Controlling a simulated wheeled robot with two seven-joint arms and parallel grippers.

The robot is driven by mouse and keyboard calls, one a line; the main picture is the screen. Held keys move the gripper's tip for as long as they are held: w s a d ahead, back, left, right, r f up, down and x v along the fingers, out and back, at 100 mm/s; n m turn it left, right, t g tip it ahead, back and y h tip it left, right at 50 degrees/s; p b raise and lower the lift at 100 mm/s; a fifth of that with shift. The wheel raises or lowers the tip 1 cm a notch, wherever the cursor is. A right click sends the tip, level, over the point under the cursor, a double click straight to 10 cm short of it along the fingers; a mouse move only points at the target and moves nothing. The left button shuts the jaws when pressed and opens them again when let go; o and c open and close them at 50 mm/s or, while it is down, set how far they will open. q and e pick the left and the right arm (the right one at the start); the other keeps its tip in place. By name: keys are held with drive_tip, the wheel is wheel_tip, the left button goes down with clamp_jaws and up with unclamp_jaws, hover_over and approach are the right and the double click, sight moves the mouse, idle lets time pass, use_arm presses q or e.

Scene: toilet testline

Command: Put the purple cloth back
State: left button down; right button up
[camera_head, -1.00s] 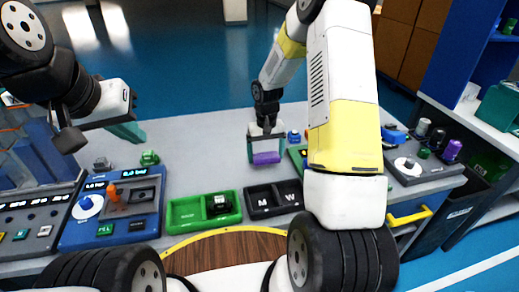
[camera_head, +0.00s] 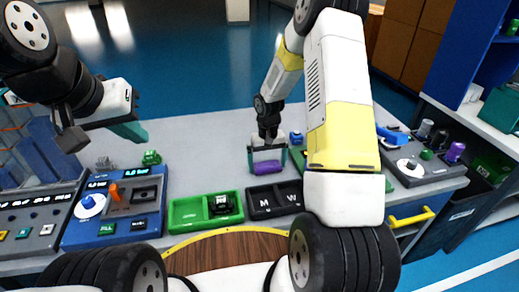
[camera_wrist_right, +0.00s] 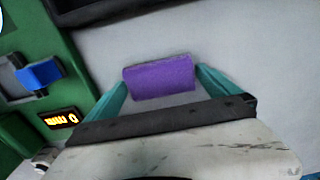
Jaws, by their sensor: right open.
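The purple cloth (camera_head: 267,168) is a small rectangular piece over the grey table, behind the black M and W tray. My right gripper (camera_head: 268,159) is open, with its teal fingers at the two ends of the cloth. In the right wrist view, the cloth (camera_wrist_right: 159,78) lies between the fingertips (camera_wrist_right: 160,82), very close to both; contact is not clear. My left gripper (camera_head: 134,128) hangs at the upper left, far from the cloth; its opening cannot be made out.
A black tray marked M and W (camera_head: 273,200) and a green tray (camera_head: 190,213) stand at the front. A blue device (camera_head: 113,210) is at left. A green device (camera_wrist_right: 22,130) is beside the right gripper. A grey device with a dial (camera_head: 411,166) is at right.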

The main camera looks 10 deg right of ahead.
sight(267, 165)
drive_tip(key=s+r+t, duration=0.1)
drive_tip(key=s+r, duration=0.2)
drive_tip(key=r, duration=0.6)
drive_tip(key=s+r+t, duration=0.1)
drive_tip(key=s+r, duration=0.2)
drive_tip(key=r, duration=0.6)
drive_tip(key=s+r+t, duration=0.1)
drive_tip(key=s+r, duration=0.3)
drive_tip(key=r, duration=0.6)
drive_tip(key=s+a+r+t+y, duration=0.1)
drive_tip(key=s+r, duration=0.2)
drive_tip(key=s, duration=0.4)
drive_tip(key=s+a+r+t+y, duration=0.1)
drive_tip(key=s+r+t, duration=0.1)
drive_tip(key=s, duration=0.5)
drive_tip(key=shift+s+r, duration=0.15)
drive_tip(key=shift+r, duration=0.3)
drive_tip(key=shift+a, duration=0.1)
